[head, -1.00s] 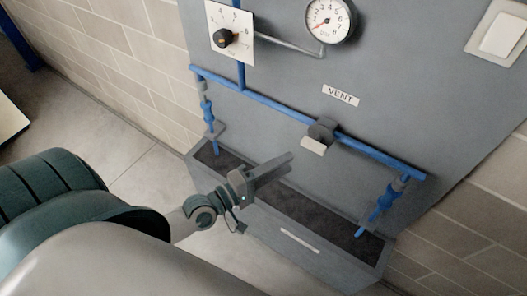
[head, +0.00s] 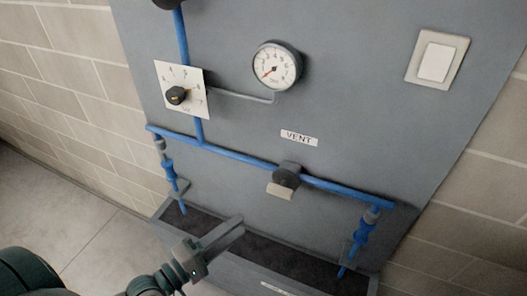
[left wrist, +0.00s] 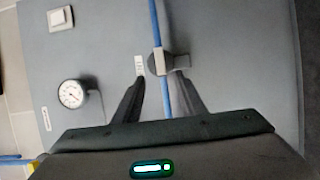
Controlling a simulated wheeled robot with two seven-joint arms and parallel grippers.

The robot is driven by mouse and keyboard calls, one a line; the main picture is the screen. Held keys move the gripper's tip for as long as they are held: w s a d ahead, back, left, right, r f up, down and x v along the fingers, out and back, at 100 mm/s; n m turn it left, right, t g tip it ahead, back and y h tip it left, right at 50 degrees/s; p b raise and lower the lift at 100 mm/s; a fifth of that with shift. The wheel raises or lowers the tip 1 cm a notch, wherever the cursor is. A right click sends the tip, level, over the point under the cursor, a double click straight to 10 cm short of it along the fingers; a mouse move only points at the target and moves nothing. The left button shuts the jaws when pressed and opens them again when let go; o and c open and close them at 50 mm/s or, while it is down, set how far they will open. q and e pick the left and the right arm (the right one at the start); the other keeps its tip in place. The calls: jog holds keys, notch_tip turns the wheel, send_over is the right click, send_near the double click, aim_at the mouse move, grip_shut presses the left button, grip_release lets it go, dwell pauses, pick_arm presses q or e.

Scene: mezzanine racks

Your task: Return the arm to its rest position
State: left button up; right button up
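My left gripper (head: 238,226) is in the lower middle of the head view, with its arm coming in from the bottom left. Its fingers extend up and right, in front of the trough below the grey panel. In the left wrist view the two dark fingers (left wrist: 159,80) stand apart with nothing held between them. The blue pipe (left wrist: 161,100) and the dark valve with a pale tab (left wrist: 160,62) show beyond the gap. My right gripper is in neither view.
The grey panel (head: 345,120) carries a gauge (head: 277,65), dial knob (head: 176,95), light switch (head: 437,60), VENT label (head: 299,138) and blue pipe (head: 240,156) with two drop legs. A grey trough (head: 240,273) juts out below. Open floor (head: 75,235) lies left.

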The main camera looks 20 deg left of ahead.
pick_arm(q)
jog(key=s+a+f+m+g+y+b, duration=0.2)
jog(key=a+f, duration=0.1)
jog(key=f, duration=1.1)
jog(key=s+a+f+m+g+y+b, duration=0.1)
jog(key=s+a+f+m+g+y, duration=0.1)
jog(key=f, duration=1.3)
jog(key=s+a+f+m+g+y+b, duration=0.2)
jog(key=a+f+m+g, duration=0.1)
jog(key=f, duration=1.1)
jog(key=s+d+f+m+g+b, duration=0.1)
jog(key=s+f+m+g, duration=0.1)
jog(key=s+f, duration=0.5)
jog(key=s+f+m+g+b, duration=0.15)
jog(key=s+f, duration=0.25)
jog(key=f, duration=0.5)
jog(key=s+d+f+m+g, duration=0.2)
jog(key=s+f, duration=0.3)
jog(key=s, duration=0.3)
jog(key=s+d+f+m+g+y+b, duration=0.1)
jog(key=s+d+f+m+g, duration=0.1)
jog(key=s+f, duration=0.4)
jog(key=s+m+g, duration=0.1)
jog(key=s, duration=0.2)
jog(key=shift+s+d, duration=0.15)
jog(key=shift+s, duration=0.15)
